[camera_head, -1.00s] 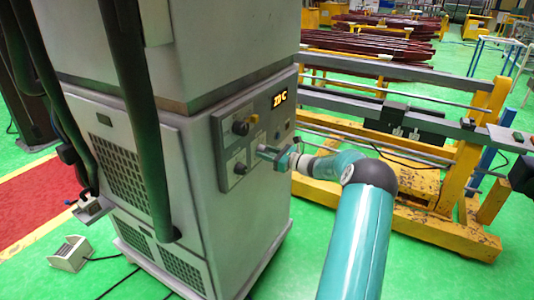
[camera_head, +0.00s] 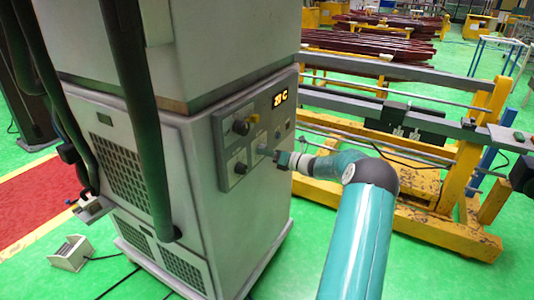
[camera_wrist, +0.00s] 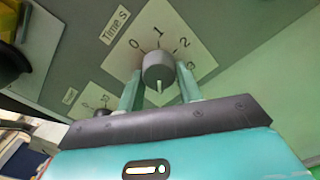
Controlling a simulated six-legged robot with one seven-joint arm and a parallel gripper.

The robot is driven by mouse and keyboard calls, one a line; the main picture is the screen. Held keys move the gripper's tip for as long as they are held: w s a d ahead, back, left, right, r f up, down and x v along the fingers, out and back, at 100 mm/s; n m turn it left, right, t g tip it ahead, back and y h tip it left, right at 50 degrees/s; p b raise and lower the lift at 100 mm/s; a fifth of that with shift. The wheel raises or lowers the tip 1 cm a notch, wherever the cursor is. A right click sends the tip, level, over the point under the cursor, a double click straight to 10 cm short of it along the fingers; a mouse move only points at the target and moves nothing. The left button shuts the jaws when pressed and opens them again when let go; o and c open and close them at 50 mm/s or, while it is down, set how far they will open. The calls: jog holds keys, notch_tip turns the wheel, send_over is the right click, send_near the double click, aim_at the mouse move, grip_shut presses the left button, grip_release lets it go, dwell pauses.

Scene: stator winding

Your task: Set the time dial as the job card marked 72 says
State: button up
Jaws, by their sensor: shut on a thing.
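The time dial is a grey round knob (camera_wrist: 158,68) on a white plate in the wrist view. The label "Time s" is above it, and the figures 0, 1, 2 and 3 run around its upper side. A pale line on the knob points toward the picture's bottom; I cannot tell its exact setting. My gripper (camera_wrist: 160,85) has one finger on each side of the knob and is shut on it. In the head view my gripper (camera_head: 268,152) is at the cabinet's control panel (camera_head: 221,150) and hides most of this dial. No job card marked 72 is readable.
Another dial plate (camera_wrist: 93,100) is at lower left in the wrist view. A yellow-framed rack (camera_head: 410,190) stands right of the cabinet.

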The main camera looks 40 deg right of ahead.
jog(key=shift+w+r, duration=0.1)
jog(key=o, duration=1)
jog(key=v, duration=1.4)
jog(key=shift+a, duration=0.1)
